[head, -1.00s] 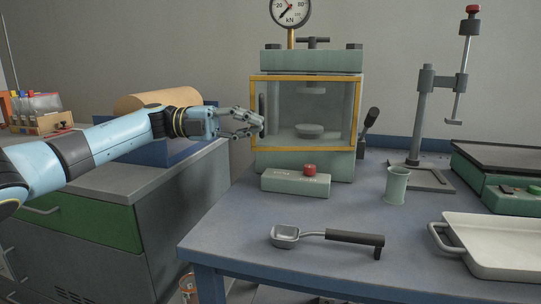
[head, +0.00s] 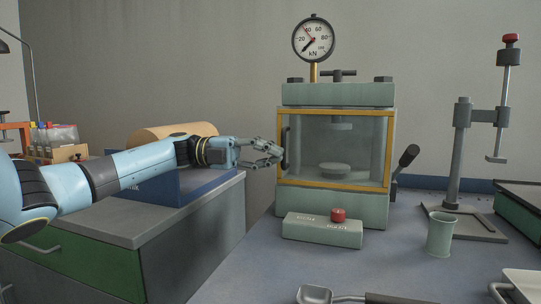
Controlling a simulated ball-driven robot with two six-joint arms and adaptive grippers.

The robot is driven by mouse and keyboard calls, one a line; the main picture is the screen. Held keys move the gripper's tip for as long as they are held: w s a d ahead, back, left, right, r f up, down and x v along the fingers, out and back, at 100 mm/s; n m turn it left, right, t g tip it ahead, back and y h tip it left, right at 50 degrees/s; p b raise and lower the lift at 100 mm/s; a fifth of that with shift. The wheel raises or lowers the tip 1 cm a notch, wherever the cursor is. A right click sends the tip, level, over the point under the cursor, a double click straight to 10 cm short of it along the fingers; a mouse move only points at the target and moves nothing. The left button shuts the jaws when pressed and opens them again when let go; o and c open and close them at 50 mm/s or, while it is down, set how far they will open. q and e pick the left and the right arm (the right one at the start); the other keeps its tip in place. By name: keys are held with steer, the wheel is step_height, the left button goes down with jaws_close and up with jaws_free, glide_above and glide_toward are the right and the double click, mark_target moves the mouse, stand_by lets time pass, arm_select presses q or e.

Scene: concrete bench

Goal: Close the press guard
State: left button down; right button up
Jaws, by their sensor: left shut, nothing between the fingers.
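The press (head: 338,94) stands on the bench with a gauge on a post above it. Its guard (head: 333,187) is a clear panel in a yellow frame, and it lies across the front opening, looking flush with the press body. A dark upright handle (head: 285,150) is at the guard's left edge. Through the panel I see the round lower platen (head: 335,169) with nothing on it. My left gripper (head: 279,153) is shut and empty, its fingertips just left of the handle; whether they touch it I cannot tell. My right gripper is not in view.
A green control box with a red button (head: 338,214) sits in front of the press. A green cup (head: 440,234) and a stand (head: 456,150) are to the right. A scoop (head: 316,294) lies at the front. A cabinet (head: 150,225) is under my left arm.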

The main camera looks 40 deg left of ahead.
arm_select(q)
steer(key=shift+w+a+r, duration=0.15)
steer(key=shift+w+a, duration=0.05)
steer(key=v, duration=0.7)
steer(key=shift+s+f, duration=0.25)
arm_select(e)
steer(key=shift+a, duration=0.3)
arm_select(q)
steer(key=shift+s, duration=0.1)
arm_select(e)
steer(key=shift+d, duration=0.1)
